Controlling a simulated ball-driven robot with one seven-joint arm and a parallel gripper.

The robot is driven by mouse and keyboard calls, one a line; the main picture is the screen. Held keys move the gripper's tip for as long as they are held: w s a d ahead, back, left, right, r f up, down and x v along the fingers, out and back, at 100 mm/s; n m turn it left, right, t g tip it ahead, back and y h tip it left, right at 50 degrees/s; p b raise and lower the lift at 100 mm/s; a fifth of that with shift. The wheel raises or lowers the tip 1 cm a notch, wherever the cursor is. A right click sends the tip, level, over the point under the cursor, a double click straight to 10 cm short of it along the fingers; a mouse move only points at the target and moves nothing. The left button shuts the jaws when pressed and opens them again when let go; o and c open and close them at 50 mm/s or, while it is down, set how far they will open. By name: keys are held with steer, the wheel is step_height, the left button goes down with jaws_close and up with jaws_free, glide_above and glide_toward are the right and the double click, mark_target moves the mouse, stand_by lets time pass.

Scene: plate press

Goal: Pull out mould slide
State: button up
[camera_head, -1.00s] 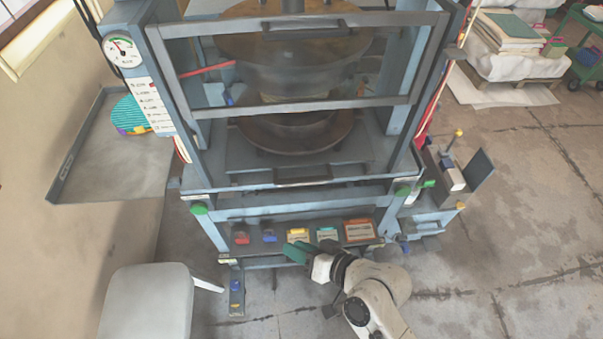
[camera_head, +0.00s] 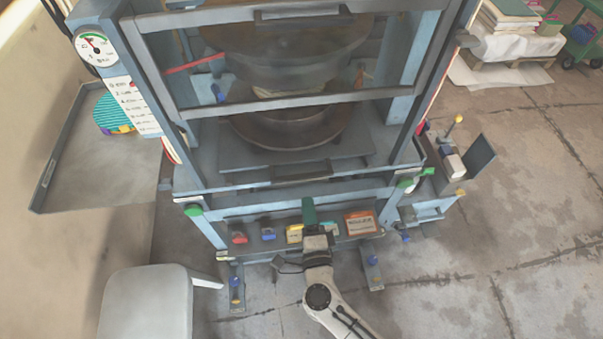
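The mould slide (camera_head: 240,153) is a grey plate low in the press, carrying the round dark lower mould (camera_head: 290,128). A dark bar like a handle (camera_head: 301,173) sits at its front edge, beneath the lower bar of the guard frame. My gripper (camera_head: 308,205), with green fingers, points up toward the press front, over the button panel and below the handle in the picture. It looks apart from the handle, but the depth is hard to judge. The fingers overlap in this view, so their gap is hidden. I see nothing held.
The metal guard frame (camera_head: 300,105) crosses the press front above the slide. Red, blue, yellow and orange controls line the front panel (camera_head: 268,234). A grey stool (camera_head: 145,300) stands at lower left. A side bracket (camera_head: 480,155) juts out right.

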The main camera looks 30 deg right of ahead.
mark_target(302, 179)
steer(key=x, duration=1)
steer(key=shift+p, duration=0.3)
jaws_close()
